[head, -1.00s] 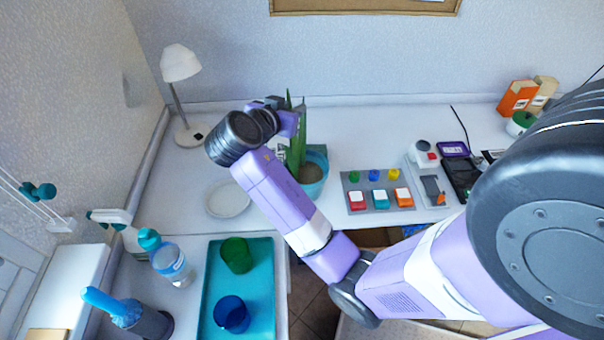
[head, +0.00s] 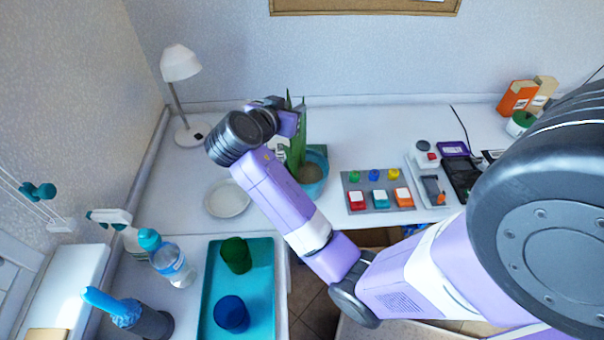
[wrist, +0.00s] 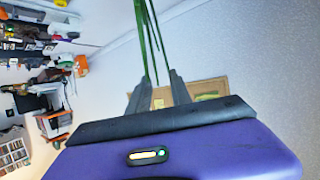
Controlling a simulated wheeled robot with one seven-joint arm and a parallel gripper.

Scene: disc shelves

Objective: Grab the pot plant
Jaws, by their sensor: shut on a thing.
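The pot plant stands on the white table in the head view, with tall green leaves (head: 297,145) and a teal-blue pot (head: 315,181) of brown soil. My arm hides its left side. My gripper (wrist: 160,82) shows in the wrist view as two dark fingers, with the long green leaves (wrist: 148,38) rising between and beyond them. My gripper is shut on the plant at its leaves; the exact contact is hard to see. In the head view my wrist covers most of the fingers.
A white plate (head: 228,198) lies left of the pot, and a lamp (head: 182,95) stands behind left. A grey board (head: 361,187) with coloured blocks is close on the right. A teal tray (head: 258,300) with cups is in front. The table behind the pot is clear.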

